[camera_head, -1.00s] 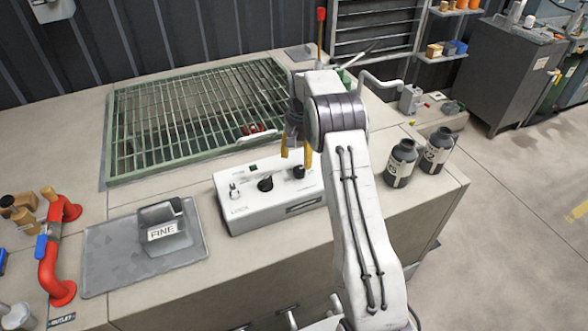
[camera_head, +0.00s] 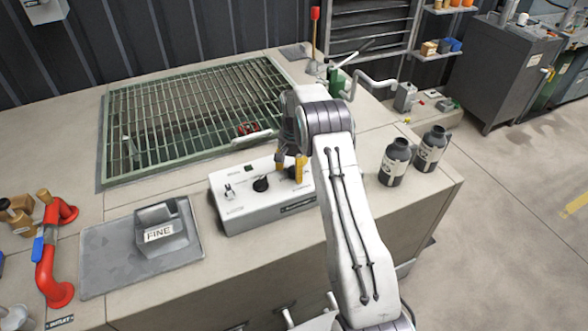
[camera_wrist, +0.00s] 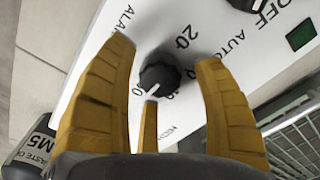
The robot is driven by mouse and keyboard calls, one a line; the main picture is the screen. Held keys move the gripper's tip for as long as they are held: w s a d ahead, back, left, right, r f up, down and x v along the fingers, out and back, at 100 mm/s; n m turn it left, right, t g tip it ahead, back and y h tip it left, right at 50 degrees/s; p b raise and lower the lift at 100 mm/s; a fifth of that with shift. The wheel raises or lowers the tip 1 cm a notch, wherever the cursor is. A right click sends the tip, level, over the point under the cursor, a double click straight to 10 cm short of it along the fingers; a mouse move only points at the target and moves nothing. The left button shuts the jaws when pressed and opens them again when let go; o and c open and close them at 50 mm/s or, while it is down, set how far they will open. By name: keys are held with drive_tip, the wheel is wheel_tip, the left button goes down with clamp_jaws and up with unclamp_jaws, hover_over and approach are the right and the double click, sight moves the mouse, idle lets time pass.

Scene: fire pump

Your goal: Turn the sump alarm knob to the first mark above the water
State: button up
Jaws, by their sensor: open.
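The white control box (camera_head: 250,203) sits on the bench in front of the grating, with dark knobs on its top. The alarm knob (camera_wrist: 160,76) is black with a white pointer, beside the printed "ALARM" and several numbers, partly covered. Its pointer is toward the lower left in the wrist view, near a "0" whose full number I cannot read. My gripper (camera_head: 290,168) is open, its yellow fingers down around this knob; contact is unclear. The sump grating (camera_head: 195,115) is green; I cannot make out the water level below it.
A second dark knob (camera_head: 261,184) is left of my gripper. A grey "FINE" block (camera_head: 160,230) on a plate and red piping (camera_head: 47,262) are further left. Two dark bottles (camera_head: 395,162) (camera_head: 431,149) stand to the right. A pale rod (camera_head: 255,137) lies behind the box.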

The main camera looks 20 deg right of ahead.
drive_tip(key=shift+f, duration=0.4)
drive_tip(key=shift+c, duration=0.3)
drive_tip(key=c, duration=1.1)
drive_tip(key=shift+f, duration=0.1)
drive_tip(key=shift+c, duration=0.2)
drive_tip(key=shift+n+b, duration=0.75)
drive_tip(key=shift+n, duration=0.35)
drive_tip(key=n+b, duration=0.1)
drive_tip(key=n, duration=0.2)
drive_tip(key=shift+n, duration=0.3)
drive_tip(key=n+b, duration=0.1)
drive_tip(key=n, duration=0.4)
drive_tip(key=shift+s+n, duration=0.1)
drive_tip(key=shift+n, duration=0.3)
